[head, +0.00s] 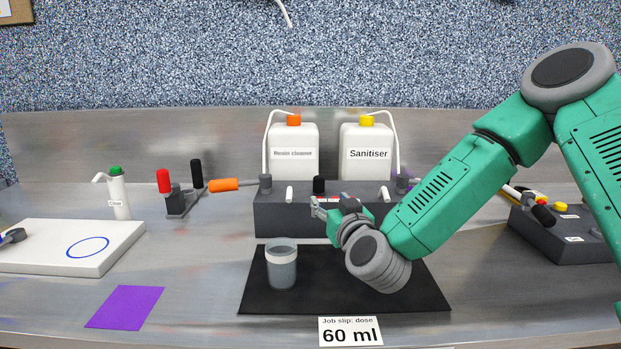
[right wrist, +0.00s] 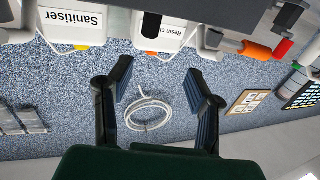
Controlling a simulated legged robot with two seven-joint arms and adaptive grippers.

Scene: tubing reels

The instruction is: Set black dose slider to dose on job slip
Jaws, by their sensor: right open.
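The black dose slider (head: 319,184) shows as a black knob at the top of the dark grey dispenser box (head: 282,215). My right gripper (head: 328,203) is open and empty, close in front of the box and just below the knob in the head view. It hides part of the box's front and any dose scale there. In the right wrist view its two fingers (right wrist: 160,88) are spread with nothing between them. The job slip (head: 350,332) at the front edge reads "60 ml". My left gripper is not in view.
Resin cleaner (head: 293,153) and Sanitiser (head: 368,155) bottles stand behind the box. A clear cup (head: 281,267) stands on the black mat (head: 330,296). A levered fixture (head: 178,203) stands left, another dark box (head: 560,240) right. The bench around the purple sheet (head: 125,307) is clear.

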